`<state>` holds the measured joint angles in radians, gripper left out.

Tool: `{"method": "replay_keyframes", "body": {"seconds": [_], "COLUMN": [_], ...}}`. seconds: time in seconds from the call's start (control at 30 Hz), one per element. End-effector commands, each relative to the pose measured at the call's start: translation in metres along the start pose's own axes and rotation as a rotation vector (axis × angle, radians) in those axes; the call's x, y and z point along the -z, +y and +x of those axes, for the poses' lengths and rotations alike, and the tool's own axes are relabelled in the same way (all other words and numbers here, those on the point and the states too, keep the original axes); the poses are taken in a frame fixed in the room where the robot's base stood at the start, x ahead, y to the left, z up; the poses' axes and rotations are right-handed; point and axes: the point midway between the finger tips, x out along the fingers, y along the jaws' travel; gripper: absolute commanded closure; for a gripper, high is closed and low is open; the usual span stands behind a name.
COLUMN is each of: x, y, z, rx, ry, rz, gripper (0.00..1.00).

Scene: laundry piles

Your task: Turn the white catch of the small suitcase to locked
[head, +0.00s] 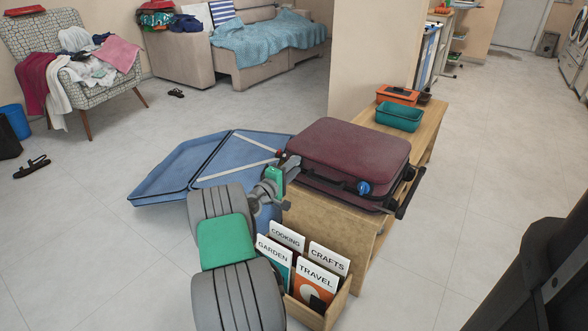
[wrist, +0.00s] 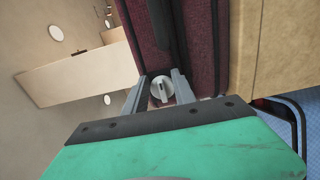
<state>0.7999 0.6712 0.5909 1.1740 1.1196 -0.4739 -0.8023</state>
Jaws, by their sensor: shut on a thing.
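The small suitcase (head: 350,147) is maroon and lies shut on a wooden bench; its side also fills the upper middle of the wrist view (wrist: 205,50). The white catch (wrist: 161,89) is a round knob with a short dark slot, roughly upright in the wrist picture. My gripper (wrist: 161,78) has one finger on each side of the catch and is shut on it. In the head view my gripper (head: 289,165) is at the suitcase's left end and hides the catch. A blue catch (head: 363,187) sits on the suitcase's front side.
The wooden bench (head: 325,228) also bears a teal tray (head: 399,118) and an orange box (head: 397,95). An open blue suitcase (head: 180,165) lies behind my arm. A wooden book box (head: 341,302) stands in front.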

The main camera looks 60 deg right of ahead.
Motion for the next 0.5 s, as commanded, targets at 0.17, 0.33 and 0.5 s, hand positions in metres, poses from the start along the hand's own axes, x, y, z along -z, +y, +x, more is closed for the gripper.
{"method": "replay_keyframes", "body": {"seconds": [0.17, 0.33, 0.5], "x": [0.0006, 0.0007, 0.0006], "y": [-0.0001, -0.0001, -0.0001], "z": [0.0, 0.0, 0.0], "rx": [0.001, 0.001, 0.0], "ry": [0.002, 0.002, 0.001], "rz": [0.003, 0.003, 0.002], "gripper": [1.0, 1.0, 0.54]}}
